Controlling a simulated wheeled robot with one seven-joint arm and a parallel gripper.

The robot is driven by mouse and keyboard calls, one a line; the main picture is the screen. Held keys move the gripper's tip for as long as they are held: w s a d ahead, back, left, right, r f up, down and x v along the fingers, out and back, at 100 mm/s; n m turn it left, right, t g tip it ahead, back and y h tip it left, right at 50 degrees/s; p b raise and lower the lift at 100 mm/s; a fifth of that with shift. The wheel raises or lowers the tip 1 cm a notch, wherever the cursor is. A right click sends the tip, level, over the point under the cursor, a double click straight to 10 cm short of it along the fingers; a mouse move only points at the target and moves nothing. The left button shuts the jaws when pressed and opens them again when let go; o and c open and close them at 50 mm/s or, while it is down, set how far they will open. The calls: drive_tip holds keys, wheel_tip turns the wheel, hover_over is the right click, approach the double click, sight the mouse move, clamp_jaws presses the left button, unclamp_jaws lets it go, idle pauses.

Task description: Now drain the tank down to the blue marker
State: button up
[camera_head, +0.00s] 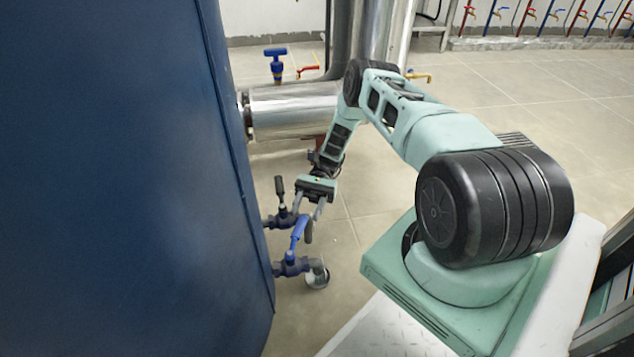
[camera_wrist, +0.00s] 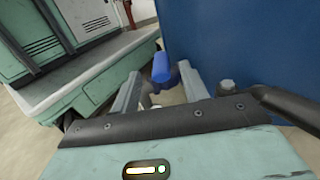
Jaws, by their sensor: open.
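The large dark blue tank (camera_head: 130,180) fills the left of the head view; its wall shows in the wrist view (camera_wrist: 235,40). Low on its right side is a valve (camera_head: 290,267) with a blue lever handle (camera_head: 299,234), tilted upward, and a pale outlet end (camera_head: 317,274). Just behind it is a valve with a black handle (camera_head: 280,188) standing upright. My gripper (camera_head: 309,207) is open just above the blue handle. In the wrist view the blue handle (camera_wrist: 161,68) shows between the spread fingers; contact cannot be told. I make out no marker or liquid level.
A shiny horizontal pipe (camera_head: 295,110) joins the tank behind the valves, with a blue-handled valve (camera_head: 276,65) and a red handle (camera_head: 308,69) nearby. Tiled floor (camera_head: 530,85) is open at the back right. Several coloured pipes line the far wall.

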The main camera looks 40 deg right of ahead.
drive_tip(key=b+v, duration=0.4)
drive_tip(key=v, duration=0.6)
drive_tip(key=shift+d, duration=0.2)
drive_tip(key=shift+w, duration=0.1)
